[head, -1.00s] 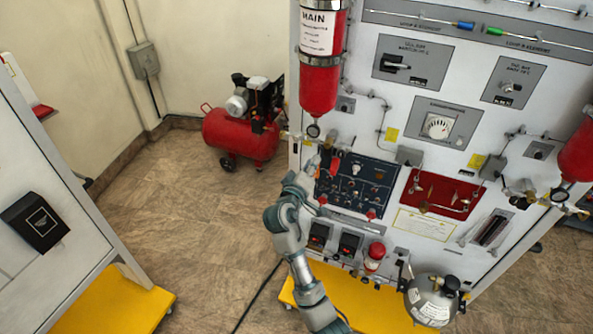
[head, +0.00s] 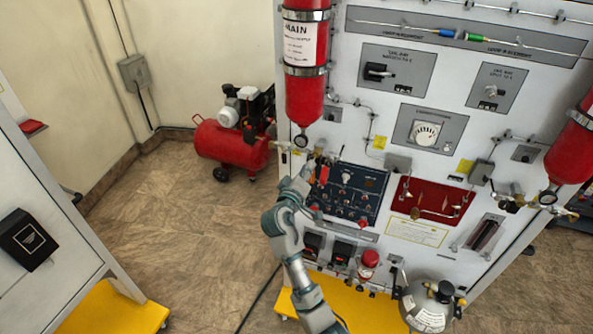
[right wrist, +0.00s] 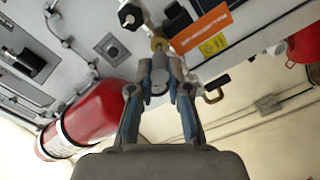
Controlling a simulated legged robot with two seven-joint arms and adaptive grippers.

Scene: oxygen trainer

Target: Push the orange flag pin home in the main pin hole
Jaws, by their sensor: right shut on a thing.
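The orange flag (head: 324,175) hangs at the upper left of the blue panel, below the red MAIN bottle (head: 305,95). In the right wrist view the flag (right wrist: 204,27) lies just beyond my fingertips, to the right. My right gripper (head: 310,166) is at the valve fittings under the bottle. In the right wrist view its fingers (right wrist: 160,78) are closed around a short grey cylindrical piece, apparently the flag pin (right wrist: 159,74), in line with a brass fitting (right wrist: 158,43). The main pin hole is hidden, so the pin's depth cannot be told. My left gripper is out of view.
The white trainer panel (head: 345,70) carries gauges, switches and tubing close around the gripper. A red compressor (head: 232,140) stands on the floor behind. A grey bottle (head: 427,305) sits low on the yellow base. Open floor lies left of my right arm.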

